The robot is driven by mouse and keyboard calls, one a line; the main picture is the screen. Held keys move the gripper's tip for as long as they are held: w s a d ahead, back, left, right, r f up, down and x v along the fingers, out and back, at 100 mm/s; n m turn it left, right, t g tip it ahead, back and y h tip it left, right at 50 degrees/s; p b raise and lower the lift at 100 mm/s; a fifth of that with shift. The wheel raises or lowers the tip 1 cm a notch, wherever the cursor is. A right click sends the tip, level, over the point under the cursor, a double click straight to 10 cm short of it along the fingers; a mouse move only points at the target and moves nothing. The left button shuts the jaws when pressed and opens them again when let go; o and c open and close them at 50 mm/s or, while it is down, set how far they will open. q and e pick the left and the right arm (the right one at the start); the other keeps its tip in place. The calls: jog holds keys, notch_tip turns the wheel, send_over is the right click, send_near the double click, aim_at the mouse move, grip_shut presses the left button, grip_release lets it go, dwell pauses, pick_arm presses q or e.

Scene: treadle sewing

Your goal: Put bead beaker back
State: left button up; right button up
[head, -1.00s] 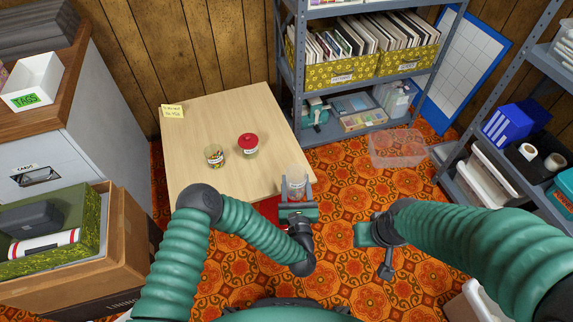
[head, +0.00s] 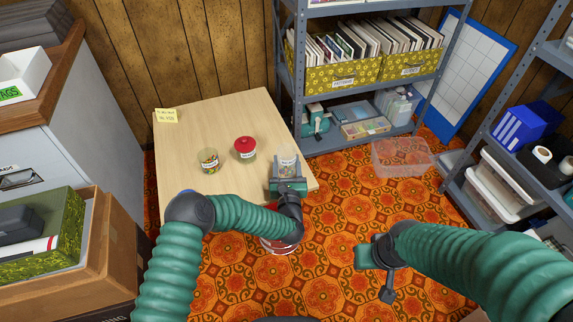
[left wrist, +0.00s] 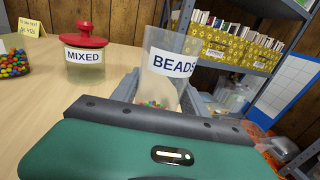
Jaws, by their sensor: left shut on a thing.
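The bead beaker (head: 288,160) is a clear beaker with a white label, over the right part of the table in the head view. In the left wrist view the beaker (left wrist: 163,68) reads BEADS and has a few coloured beads at its bottom. My left gripper (head: 287,176) is shut on it, with grey fingers on both sides. The beaker looks slightly tilted in the wrist view. Whether its base touches the table is hidden. My right gripper (head: 366,256) is over the patterned floor, away from the table; its fingers do not show clearly.
On the table (head: 225,115) stand a red-lidded jar (head: 245,148) labelled MIXED and an open jar of coloured pieces (head: 208,160), both left of the beaker. A yellow note (head: 166,115) stands at the back left. A metal shelf (head: 375,85) rises behind. A clear bin (head: 402,158) is on the floor.

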pick_arm(q)
jog(key=o, duration=1.4)
jog(key=shift+f, duration=0.1)
